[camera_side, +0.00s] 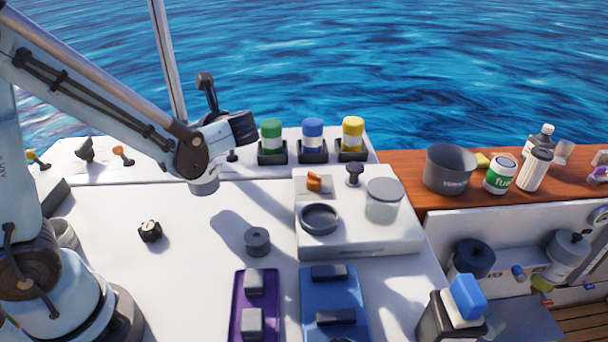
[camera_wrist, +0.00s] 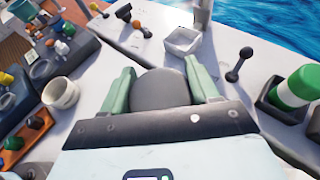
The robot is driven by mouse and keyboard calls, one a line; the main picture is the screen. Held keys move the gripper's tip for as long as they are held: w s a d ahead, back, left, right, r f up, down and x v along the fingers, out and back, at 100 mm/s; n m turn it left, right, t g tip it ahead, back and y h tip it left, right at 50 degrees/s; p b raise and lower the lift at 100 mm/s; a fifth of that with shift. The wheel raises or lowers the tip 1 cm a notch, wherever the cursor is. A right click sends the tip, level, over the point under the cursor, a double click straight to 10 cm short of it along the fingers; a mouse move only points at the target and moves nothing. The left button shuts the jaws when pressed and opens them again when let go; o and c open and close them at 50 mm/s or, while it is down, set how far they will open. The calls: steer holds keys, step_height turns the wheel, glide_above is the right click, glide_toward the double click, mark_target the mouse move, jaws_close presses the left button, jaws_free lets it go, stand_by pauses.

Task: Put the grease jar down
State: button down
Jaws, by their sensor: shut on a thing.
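My gripper (camera_wrist: 158,72) shows in the wrist view, with a pale green finger on each side. It is shut on a dark grey, rounded thing, which I take to be the grease jar (camera_wrist: 162,92). Only its grey face shows; the rest is hidden by the gripper body. I cannot tell whether it touches the deck (camera_wrist: 142,46) beneath.
Green (camera_side: 271,138), blue (camera_side: 312,135) and yellow (camera_side: 352,136) bottles stand in black holders right of my wrist. A clear lidded container (camera_side: 383,205) stands on a raised white box.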

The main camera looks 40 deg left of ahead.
mark_target(208, 184)
steer(key=shift+a+f, duration=0.3)
steer(key=shift+a, duration=0.05)
steer(key=shift+f, duration=1.9)
steer(key=shift+c, duration=1.3)
jaws_free()
steer(key=shift+f, duration=0.15)
